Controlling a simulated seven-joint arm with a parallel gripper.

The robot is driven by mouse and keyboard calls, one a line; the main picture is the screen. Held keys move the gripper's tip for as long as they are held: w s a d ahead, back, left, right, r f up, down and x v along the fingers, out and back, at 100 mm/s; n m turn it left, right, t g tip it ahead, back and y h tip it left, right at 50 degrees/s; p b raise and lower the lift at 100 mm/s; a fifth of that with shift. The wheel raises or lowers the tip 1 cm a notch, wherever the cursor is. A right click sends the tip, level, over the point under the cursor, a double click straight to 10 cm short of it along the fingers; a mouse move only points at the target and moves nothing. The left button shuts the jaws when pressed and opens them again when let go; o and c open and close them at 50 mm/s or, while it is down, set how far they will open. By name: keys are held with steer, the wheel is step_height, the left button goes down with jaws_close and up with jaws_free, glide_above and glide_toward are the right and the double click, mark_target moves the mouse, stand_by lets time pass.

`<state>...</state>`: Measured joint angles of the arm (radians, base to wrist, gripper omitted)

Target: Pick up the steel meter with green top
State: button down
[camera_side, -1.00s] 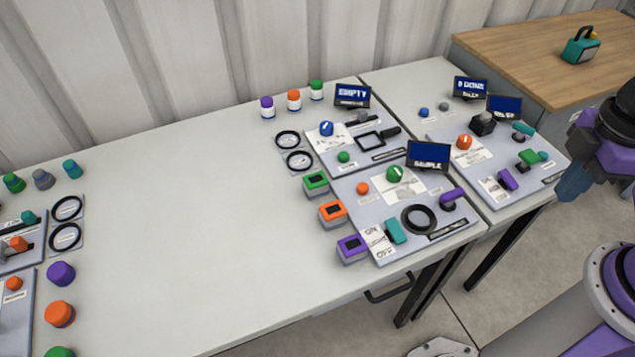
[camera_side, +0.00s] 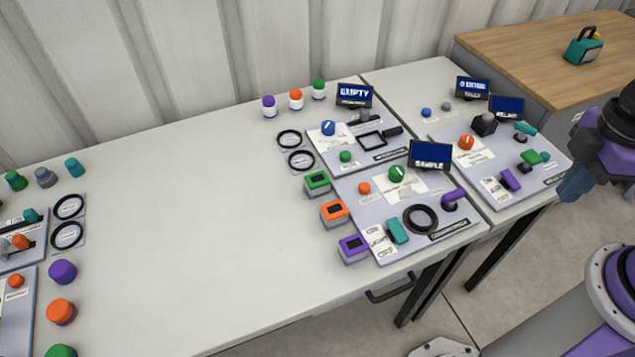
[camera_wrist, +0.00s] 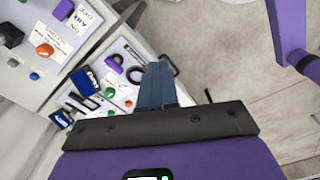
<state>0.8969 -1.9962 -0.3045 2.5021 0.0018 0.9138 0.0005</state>
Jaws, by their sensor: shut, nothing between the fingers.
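The steel meter with green top (camera_side: 317,182) is a small grey box with a green upper face and a dark window. In the side view it stands on the white table at the left edge of the nearer control panel. An orange-topped meter (camera_side: 334,213) and a purple-topped meter (camera_side: 353,248) stand in a row in front of it. My gripper (camera_side: 572,192) is at the far right of the side view, well apart from the meters. Its blue fingers are together and empty, as the wrist view (camera_wrist: 159,68) also shows. I cannot make out the green-topped meter in the wrist view.
Control panels with knobs, levers and small screens (camera_side: 430,155) stand right of the meters. Black rings (camera_side: 289,139) and several capped bottles (camera_side: 296,100) are behind. The table's middle (camera_side: 190,210) is clear. A wooden bench (camera_side: 540,50) stands at the back right.

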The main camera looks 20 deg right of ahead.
steer(key=c, duration=0.5)
jaws_free()
